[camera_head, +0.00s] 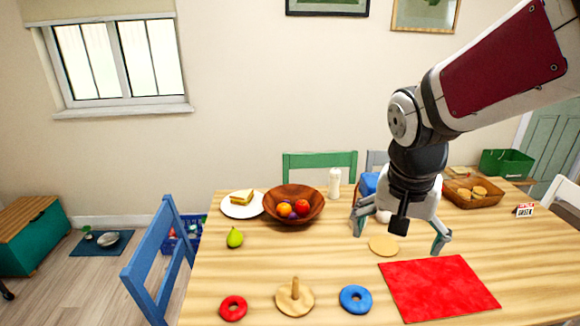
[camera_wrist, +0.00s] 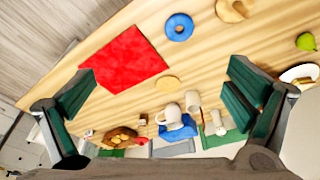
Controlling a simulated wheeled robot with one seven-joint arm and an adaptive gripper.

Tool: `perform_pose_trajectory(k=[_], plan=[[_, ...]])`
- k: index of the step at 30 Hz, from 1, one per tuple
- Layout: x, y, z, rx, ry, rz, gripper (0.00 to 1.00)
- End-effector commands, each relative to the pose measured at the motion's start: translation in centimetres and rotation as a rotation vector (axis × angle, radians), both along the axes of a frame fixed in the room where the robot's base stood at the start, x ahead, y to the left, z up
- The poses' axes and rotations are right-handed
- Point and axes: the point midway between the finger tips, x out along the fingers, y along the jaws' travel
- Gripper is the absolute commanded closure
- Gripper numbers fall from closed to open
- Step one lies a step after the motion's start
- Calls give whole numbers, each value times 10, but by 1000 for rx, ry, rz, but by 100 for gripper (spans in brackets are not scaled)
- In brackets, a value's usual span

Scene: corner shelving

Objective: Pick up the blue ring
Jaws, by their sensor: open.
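The blue ring (camera_head: 356,299) lies flat on the wooden table near its front edge, between a wooden peg stand (camera_head: 295,298) and a red mat (camera_head: 437,288). In the wrist view the blue ring (camera_wrist: 179,27) is at the top, beyond my fingers, with its hole clear. My gripper (camera_head: 402,240) is open and empty above the table, behind and to the right of the ring. In the wrist view its two fingers (camera_wrist: 160,98) are spread wide at the left and right.
A red ring (camera_head: 233,308) lies left of the peg stand. A wooden disc (camera_head: 383,245) lies below my gripper. A fruit bowl (camera_head: 293,204), a green pear (camera_head: 235,237), a sandwich plate (camera_head: 242,211) and a bread basket (camera_head: 470,203) stand farther back. Bare table surrounds the blue ring.

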Motion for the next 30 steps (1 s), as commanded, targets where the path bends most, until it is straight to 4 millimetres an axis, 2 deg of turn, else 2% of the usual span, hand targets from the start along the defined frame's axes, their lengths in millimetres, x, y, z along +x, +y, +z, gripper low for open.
perform_pose_trajectory(k=[1,6,12,15,18,21,26,30], plan=[[14,-2,-15,12,20,-50,3],[54,-7,-62,55,59,-227,3],[92,-8,-127,119,104,-436,3],[105,-7,-156,149,122,-528,3],[113,-6,-178,174,137,-598,3],[118,-5,-191,188,144,-640,3],[119,-5,-206,195,150,-663,3],[119,-4,-230,195,153,-661,3]])
